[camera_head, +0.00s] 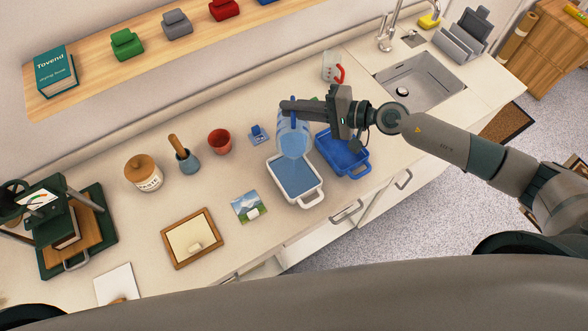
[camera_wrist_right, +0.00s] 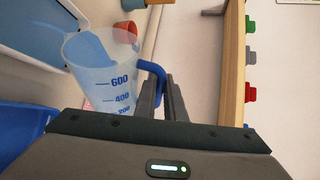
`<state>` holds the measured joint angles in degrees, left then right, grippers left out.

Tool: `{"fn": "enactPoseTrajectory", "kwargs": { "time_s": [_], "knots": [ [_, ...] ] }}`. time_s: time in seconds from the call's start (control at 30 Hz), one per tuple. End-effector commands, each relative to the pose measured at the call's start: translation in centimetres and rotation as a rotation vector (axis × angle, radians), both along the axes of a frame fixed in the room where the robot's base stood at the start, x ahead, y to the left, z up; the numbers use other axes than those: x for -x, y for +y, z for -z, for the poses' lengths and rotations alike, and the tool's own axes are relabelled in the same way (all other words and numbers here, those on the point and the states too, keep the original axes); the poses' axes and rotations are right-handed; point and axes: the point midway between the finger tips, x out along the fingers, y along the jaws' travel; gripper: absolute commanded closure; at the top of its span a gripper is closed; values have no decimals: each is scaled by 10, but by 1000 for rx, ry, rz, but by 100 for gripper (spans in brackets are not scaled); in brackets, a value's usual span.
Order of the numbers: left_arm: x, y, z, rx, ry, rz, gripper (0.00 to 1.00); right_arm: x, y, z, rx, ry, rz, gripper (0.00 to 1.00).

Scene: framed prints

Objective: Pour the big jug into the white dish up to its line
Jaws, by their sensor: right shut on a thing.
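The big jug (camera_head: 293,140) is clear, with blue measure marks and a blue handle. My right gripper (camera_head: 298,106) is shut on its handle and holds it tilted over the white dish (camera_head: 312,203). In the right wrist view the jug (camera_wrist_right: 98,80) shows its 600, 400 and 200 marks, with bluish liquid toward its lip. The dish holds blue liquid over its floor; its line cannot be made out. A corner of the dish (camera_wrist_right: 32,54) shows in the wrist view. My left gripper is not in view.
A blue tray (camera_head: 349,168) stands right beside the dish. A smaller jug with a red handle (camera_head: 340,74) stands behind, near the sink (camera_head: 420,84).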

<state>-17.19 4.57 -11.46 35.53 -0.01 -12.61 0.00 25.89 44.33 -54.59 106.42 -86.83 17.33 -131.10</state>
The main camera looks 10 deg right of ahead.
Motion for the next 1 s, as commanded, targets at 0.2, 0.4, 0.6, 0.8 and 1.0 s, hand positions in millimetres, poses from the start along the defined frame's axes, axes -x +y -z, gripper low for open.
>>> {"fn": "enactPoseTrajectory", "kwargs": {
  "time_s": [0.2, 0.4, 0.6, 0.8, 1.0],
  "knots": [
    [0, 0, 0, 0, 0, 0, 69, 0, 0, -1, -1, -2, 1, 100],
    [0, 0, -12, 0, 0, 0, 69, -23, -3, -7, -9, 88, 3, 100],
    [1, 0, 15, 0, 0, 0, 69, -39, -5, 17, -29, 245, 5, 100],
    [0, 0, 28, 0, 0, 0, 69, -57, -8, 18, -53, 438, 9, 100],
    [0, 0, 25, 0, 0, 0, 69, -56, -8, 15, -55, 465, 9, 100]
  ]
}}
